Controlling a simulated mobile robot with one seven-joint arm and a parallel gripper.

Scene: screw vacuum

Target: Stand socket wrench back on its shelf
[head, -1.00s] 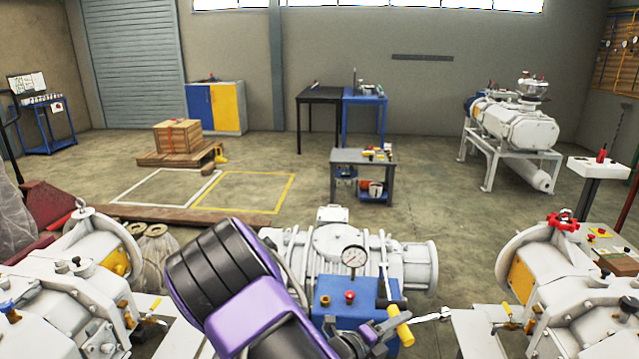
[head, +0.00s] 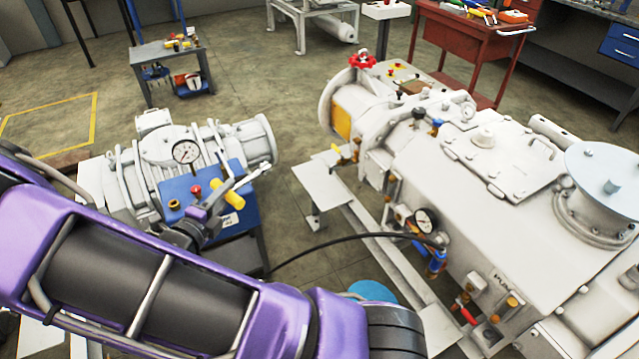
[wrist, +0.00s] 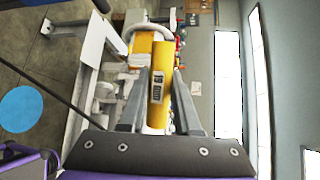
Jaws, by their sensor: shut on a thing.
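My gripper (head: 212,211) is shut on the socket wrench's yellow handle (head: 232,197), in front of the blue box of a white pump in the head view. A thin metal part beside the handle is hard to make out there. In the wrist view the yellow handle (wrist: 159,62), with a dark label, lies between the two grey fingers of my gripper (wrist: 160,88). I cannot tell which surface is the wrench's shelf. A grey cart (head: 165,50) with a lower shelf stands at the back left, with small items on top.
A large white vacuum machine (head: 500,215) with a gauge and a red handwheel (head: 362,62) fills the right. The white pump (head: 165,160) stands close behind my gripper. A red tool trolley (head: 475,40) holds several tools at the back right. Floor is clear between pump and cart.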

